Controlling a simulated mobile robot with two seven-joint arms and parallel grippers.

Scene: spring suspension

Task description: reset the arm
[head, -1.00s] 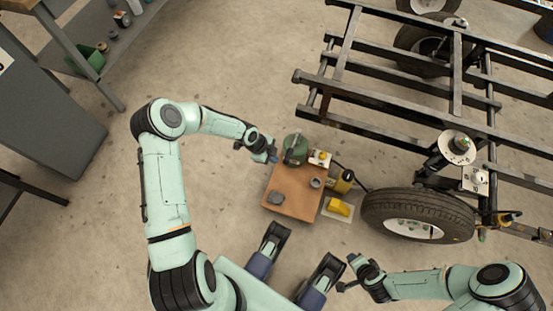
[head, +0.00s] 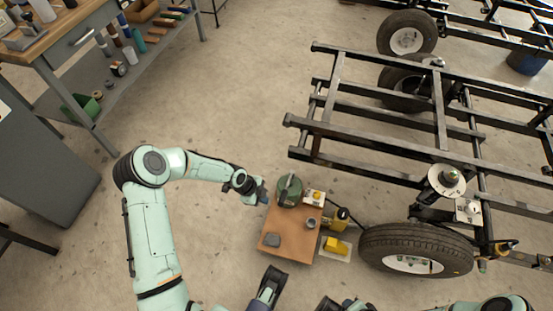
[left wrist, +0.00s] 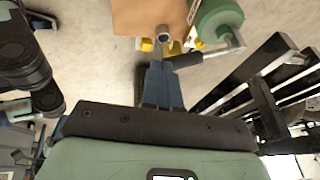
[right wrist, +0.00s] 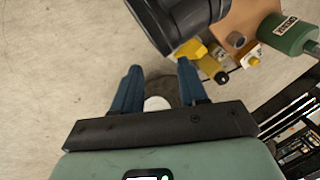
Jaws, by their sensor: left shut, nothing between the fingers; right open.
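My left gripper (head: 262,197) is at the left side of a small brown table, beside a green cylinder (head: 289,191) with a grey handle. In the left wrist view its blue fingers (left wrist: 160,75) are together with nothing between them. My right gripper is largely out of the head view, at the bottom. In the right wrist view its blue fingers (right wrist: 158,75) are apart and empty, with a tyre and floor beyond them.
A wheel (head: 416,249) and black frame (head: 390,139) stand right. Floor is clear behind the table.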

